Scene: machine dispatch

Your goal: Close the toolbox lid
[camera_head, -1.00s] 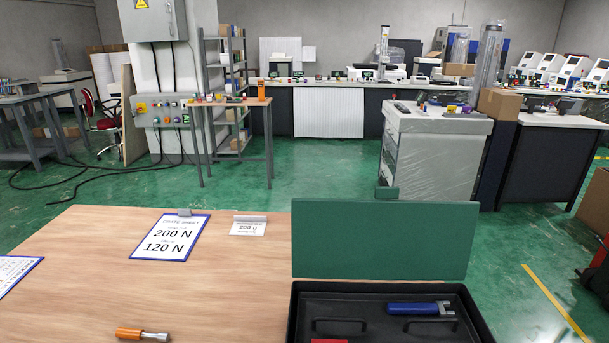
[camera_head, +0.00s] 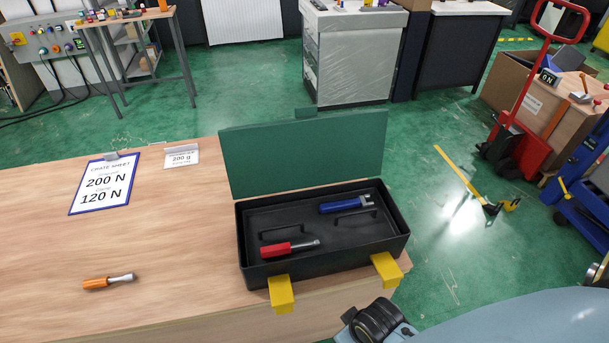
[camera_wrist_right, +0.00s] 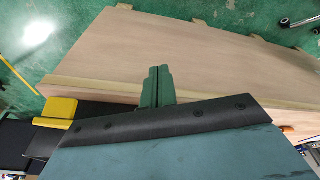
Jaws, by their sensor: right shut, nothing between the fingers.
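The black toolbox (camera_head: 245,243) stands on the wooden table at its right end. Its green lid (camera_head: 300,155) stands upright at the back, open. A red-handled tool (camera_head: 285,248) and a blue-handled tool (camera_head: 340,205) lie in the black tray inside. Two yellow latches (camera_head: 281,293) hang at the front. My right gripper (camera_wrist_right: 158,72) shows in the right wrist view, shut and empty, over the table's edge. The toolbox's black side and a yellow latch (camera_wrist_right: 60,108) lie left of it, apart from it. My left gripper is in no view.
An orange-handled screwdriver (camera_head: 108,282) lies left of the toolbox on the table (camera_head: 190,230). A clipboard sheet (camera_head: 105,184) and a small card (camera_head: 182,157) lie behind. Part of my right arm shows at the bottom right.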

